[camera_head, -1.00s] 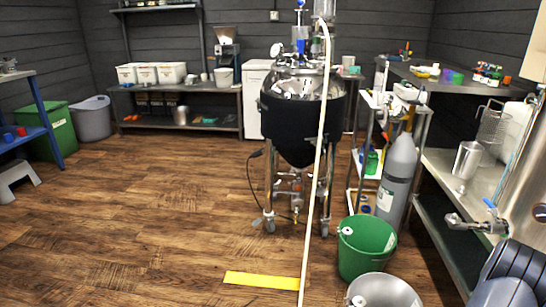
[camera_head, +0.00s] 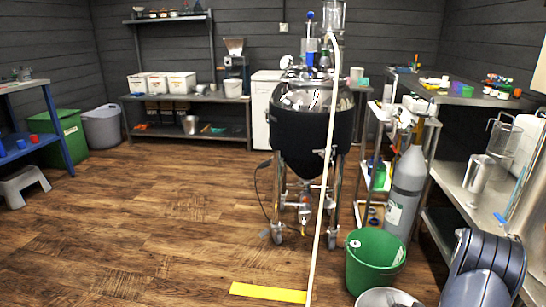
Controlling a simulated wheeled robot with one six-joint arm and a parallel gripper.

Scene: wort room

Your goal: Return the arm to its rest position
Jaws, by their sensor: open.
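My arm shows only as a dark grey, rounded part (camera_head: 490,268) at the bottom right, in front of the steel bench. Its far end and my gripper are not in the picture, so I cannot see the jaws or anything in them.
A green bucket (camera_head: 375,263) stands left of my arm, with a silver pot (camera_head: 388,298) cut off below it. A grey gas cylinder (camera_head: 405,190) stands beside the steel bench (camera_head: 455,180). A black conical tank (camera_head: 310,125) stands mid-room. The wooden floor (camera_head: 150,220) at left is clear.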

